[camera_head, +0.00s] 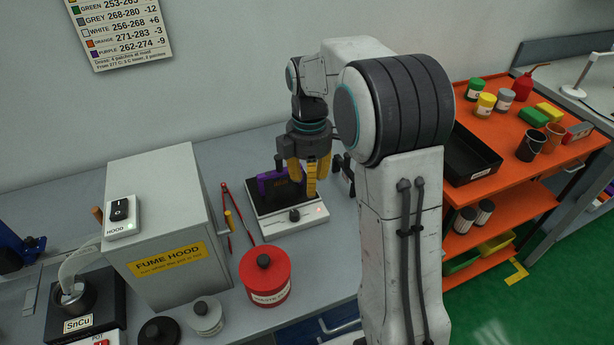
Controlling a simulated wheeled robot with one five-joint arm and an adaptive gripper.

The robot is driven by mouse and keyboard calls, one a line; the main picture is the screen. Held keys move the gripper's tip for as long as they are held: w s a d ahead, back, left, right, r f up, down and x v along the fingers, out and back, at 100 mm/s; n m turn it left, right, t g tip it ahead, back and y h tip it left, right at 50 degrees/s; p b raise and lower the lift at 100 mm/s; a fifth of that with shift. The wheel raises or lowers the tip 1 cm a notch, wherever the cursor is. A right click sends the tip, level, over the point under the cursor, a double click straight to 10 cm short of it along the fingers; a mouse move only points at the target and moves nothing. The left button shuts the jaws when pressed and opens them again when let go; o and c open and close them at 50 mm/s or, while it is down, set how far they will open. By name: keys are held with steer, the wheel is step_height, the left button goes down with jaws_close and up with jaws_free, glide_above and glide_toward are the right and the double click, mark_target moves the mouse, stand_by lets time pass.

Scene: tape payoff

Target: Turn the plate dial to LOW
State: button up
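The hot plate (266,228) has a dark top and a white front panel and sits on the grey bench. Its black dial (295,215) is on the front panel, with a small red light lit to its right. The dial's marks are too small to read, so I cannot tell its setting. My gripper (309,182) points down above the plate's right part, behind and above the dial, apart from it. Its yellow fingers look spread. A purple item (268,184) stands on the plate top, partly hidden by the fingers.
A red waste tin (265,276) stands in front of the plate. Red tongs (226,215) lie left of it, beside the fume hood (165,225). My arm hides the bench to the right. An orange cart (500,190) with several pots and a black tray stands farther right.

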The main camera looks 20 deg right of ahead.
steer(key=shift+a+r+n+t+b, duration=0.2)
steer(key=shift+a+r+b, duration=0.1)
steer(key=shift+a, duration=0.35)
steer(key=shift+a+r+n+t+b, duration=0.2)
steer(key=shift+a+r, duration=0.1)
steer(key=shift+a, duration=0.35)
